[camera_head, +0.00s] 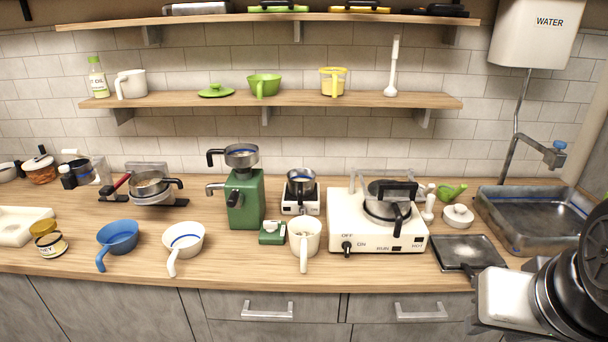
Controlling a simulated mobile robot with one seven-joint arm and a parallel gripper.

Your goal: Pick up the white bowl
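The white bowl (184,240) stands upright on the wooden counter, left of centre and near the front edge. It has a blue ring inside and a handle pointing toward the front. It looks free, with nothing touching it. My gripper (503,298) is at the lower right, a white and black shape in front of the counter's right end. It is far to the right of the bowl. Its fingers cannot be made out, so I cannot tell whether it is open or shut.
A blue bowl (119,237) stands just left of the white bowl. A green grinder (245,200) is behind right, and a white pot (305,238) is farther right. A white stove (345,225) and a sink (530,215) lie toward my gripper. Shelves hang above.

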